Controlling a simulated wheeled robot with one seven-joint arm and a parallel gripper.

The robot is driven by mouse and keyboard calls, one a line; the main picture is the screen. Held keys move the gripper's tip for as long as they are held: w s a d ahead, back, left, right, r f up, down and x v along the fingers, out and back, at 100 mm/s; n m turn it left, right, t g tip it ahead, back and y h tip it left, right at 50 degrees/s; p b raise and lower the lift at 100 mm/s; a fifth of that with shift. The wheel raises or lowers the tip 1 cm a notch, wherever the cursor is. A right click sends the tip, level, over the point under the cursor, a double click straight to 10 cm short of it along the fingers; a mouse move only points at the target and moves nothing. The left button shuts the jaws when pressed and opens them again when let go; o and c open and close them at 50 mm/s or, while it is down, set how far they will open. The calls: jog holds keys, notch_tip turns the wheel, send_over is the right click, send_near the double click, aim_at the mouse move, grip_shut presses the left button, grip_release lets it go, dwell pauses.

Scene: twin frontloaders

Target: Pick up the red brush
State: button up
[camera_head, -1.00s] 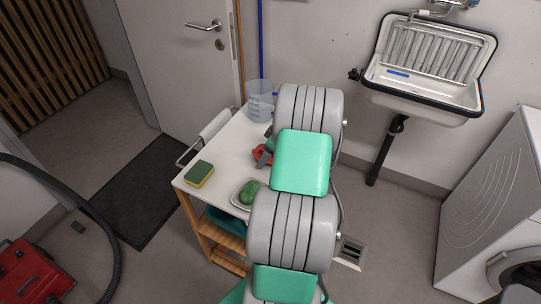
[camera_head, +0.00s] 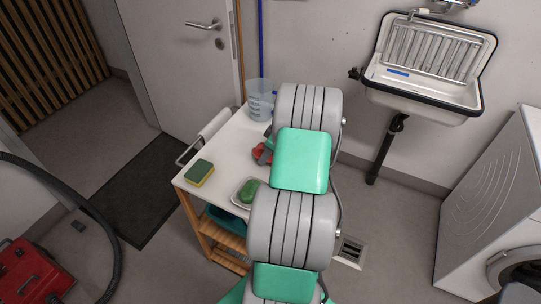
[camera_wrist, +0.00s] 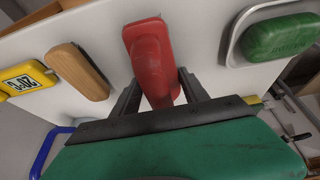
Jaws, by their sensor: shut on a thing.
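The red brush (camera_wrist: 150,50) shows in the wrist view over the white top of the trolley, its narrower end between my two dark fingers. My gripper (camera_wrist: 160,88) is shut on it, one finger on each side. In the head view a small red part of the brush (camera_head: 262,152) shows beside my arm, which hides the rest. Whether the brush touches the white top cannot be told.
The white trolley top (camera_head: 222,158) also bears a green-and-yellow sponge (camera_head: 199,172), green soap (camera_head: 249,191) in a dish and a clear beaker (camera_head: 260,98). A wooden-backed item (camera_wrist: 78,70) lies left of the brush. A sink (camera_head: 425,85) hangs right.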

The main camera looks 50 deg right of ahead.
jog(key=shift+c, duration=1)
jog(key=shift+r, duration=0.55)
jog(key=v, duration=0.3)
jog(key=s+v, duration=0.1)
jog(key=v, duration=0.1)
jog(key=b+v, duration=0.1)
jog(key=v, duration=0.2)
jog(key=shift+s+d, duration=0.25)
jog(key=shift+d, duration=0.15)
jog(key=s+d+r, duration=0.2)
jog(key=s+r, duration=0.2)
jog(key=s, duration=0.5)
jog(key=shift+d+r+b, duration=0.2)
jog(key=shift+r+b, duration=0.1)
jog(key=shift+b, duration=0.15)
